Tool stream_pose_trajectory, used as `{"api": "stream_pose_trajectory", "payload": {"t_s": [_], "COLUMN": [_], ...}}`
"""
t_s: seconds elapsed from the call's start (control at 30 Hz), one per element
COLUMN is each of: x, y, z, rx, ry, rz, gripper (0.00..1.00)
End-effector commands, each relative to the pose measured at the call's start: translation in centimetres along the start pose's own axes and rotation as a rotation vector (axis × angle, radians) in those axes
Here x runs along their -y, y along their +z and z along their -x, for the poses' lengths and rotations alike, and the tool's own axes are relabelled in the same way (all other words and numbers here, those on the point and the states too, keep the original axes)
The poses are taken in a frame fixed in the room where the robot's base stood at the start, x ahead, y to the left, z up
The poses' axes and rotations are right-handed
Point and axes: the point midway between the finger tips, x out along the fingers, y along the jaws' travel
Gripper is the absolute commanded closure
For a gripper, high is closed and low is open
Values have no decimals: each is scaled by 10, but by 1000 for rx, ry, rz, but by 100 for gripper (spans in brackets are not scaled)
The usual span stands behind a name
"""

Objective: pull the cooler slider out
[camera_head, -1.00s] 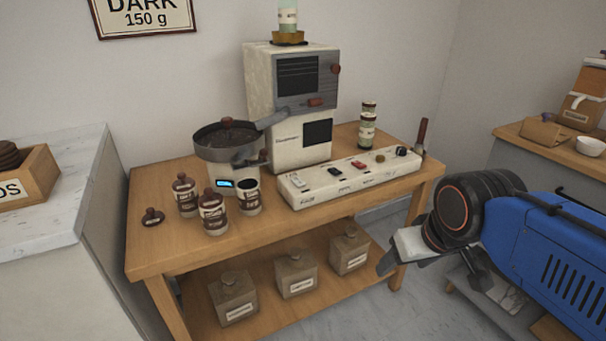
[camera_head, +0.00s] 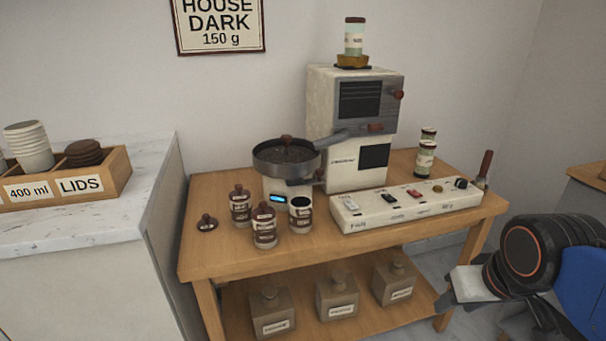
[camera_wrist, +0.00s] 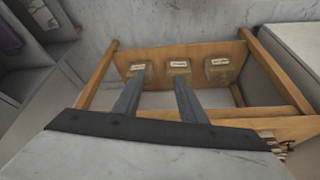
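A white machine (camera_head: 320,115) stands at the back of the wooden table, with a grey front, a red lever (camera_head: 375,128) and a red knob (camera_head: 397,94). A long white control panel (camera_head: 405,207) lies before it, with white, black, red and olive controls and a black knob. The labels are too small to read, so I cannot tell which part is the cooler slider. A round dark pan (camera_head: 287,162) sits left of the machine. My gripper (camera_head: 442,302) is low at the table's front right, apart from these. In the wrist view its two fingers (camera_wrist: 160,82) are spread and empty.
Several brown-labelled jars (camera_head: 265,227) stand at the table's front left. Boxes (camera_head: 337,297) sit on the lower shelf. Green jars (camera_head: 426,158) stand right of the machine. A marble counter (camera_head: 90,215) is at left. The floor right of the table looks clear.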

Motion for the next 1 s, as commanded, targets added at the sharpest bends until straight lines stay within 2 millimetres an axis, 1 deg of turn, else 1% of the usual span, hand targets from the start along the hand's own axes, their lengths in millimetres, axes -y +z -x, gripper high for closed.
{"api": "stream_pose_trajectory", "payload": {"t_s": [0.03,0.13,0.27,0.4,0.57,0.7,0.77,0.8,1.0], "x": [1,3,10,21,36,53,60,66,98], "y": [-4,-18,-50,-89,-133,-172,-188,-198,-250], "z": [2,8,20,35,48,58,61,63,71], "rx": [1,7,17,29,41,50,54,55,64], "ry": [-1,-2,-2,-1,4,8,11,13,23], "rz": [0,-2,-11,-23,-38,-52,-59,-63,-86], "gripper": [75,99,100,100,100,100,100,100,100]}}
